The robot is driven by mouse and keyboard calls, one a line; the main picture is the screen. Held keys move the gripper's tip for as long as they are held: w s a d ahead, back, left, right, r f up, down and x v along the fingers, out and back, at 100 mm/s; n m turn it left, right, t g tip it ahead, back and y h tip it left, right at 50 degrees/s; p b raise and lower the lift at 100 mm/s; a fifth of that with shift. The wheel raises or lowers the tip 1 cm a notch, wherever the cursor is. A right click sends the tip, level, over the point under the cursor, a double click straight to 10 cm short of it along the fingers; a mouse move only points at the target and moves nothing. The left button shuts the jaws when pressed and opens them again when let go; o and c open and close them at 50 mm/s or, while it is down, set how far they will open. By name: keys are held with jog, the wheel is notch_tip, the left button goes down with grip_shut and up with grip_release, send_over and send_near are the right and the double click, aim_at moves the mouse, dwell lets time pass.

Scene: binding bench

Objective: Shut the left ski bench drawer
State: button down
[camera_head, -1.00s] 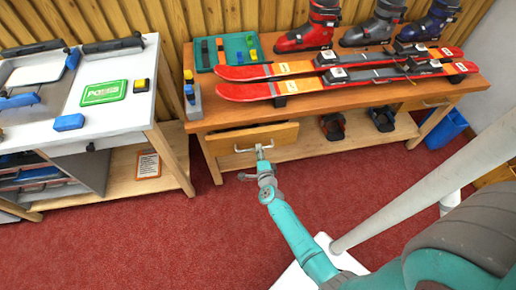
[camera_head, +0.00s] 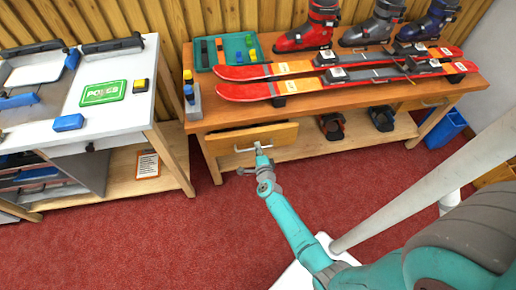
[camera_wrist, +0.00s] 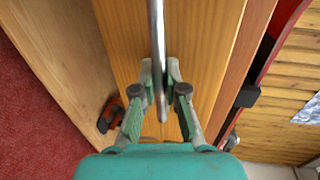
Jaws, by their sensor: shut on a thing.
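The left drawer (camera_head: 280,133) of the wooden ski bench (camera_head: 225,112) stands slightly out, with a dark gap along its top edge. Its pale metal bar handle (camera_head: 240,150) runs across the drawer front. My gripper (camera_head: 261,148) is at the right part of this handle, shut on it. In the wrist view, the handle (camera_wrist: 156,30) runs between the two fingers of my gripper (camera_wrist: 160,72), in front of the wooden drawer front (camera_wrist: 205,60). The drawer's inside is hidden.
Red skis (camera_head: 300,67), ski boots (camera_head: 306,32) and a green tray (camera_head: 235,47) sit on the bench top. Bindings (camera_head: 332,126) lie on its lower shelf. A white workbench (camera_head: 112,120) stands at left. Red carpet (camera_head: 140,235) in front is clear.

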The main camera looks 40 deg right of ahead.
jog(key=x, duration=0.2)
jog(key=r+x, duration=0.1)
jog(key=x, duration=0.5)
jog(key=shift+w+r, duration=0.1)
jog(key=shift+r, duration=0.15)
jog(key=shift+w+d+r, duration=0.1)
jog(key=shift+w+d, duration=0.1)
jog(key=shift+w, duration=0.05)
jog(key=c, duration=1.2)
grip_release()
jog(key=shift+w+d, duration=0.1)
jog(key=shift+s+a, duration=0.25)
jog(key=shift+s, duration=0.1)
jog(key=v, duration=1.1)
jog(key=shift+s+a, duration=0.1)
jog(key=shift+s, duration=0.05)
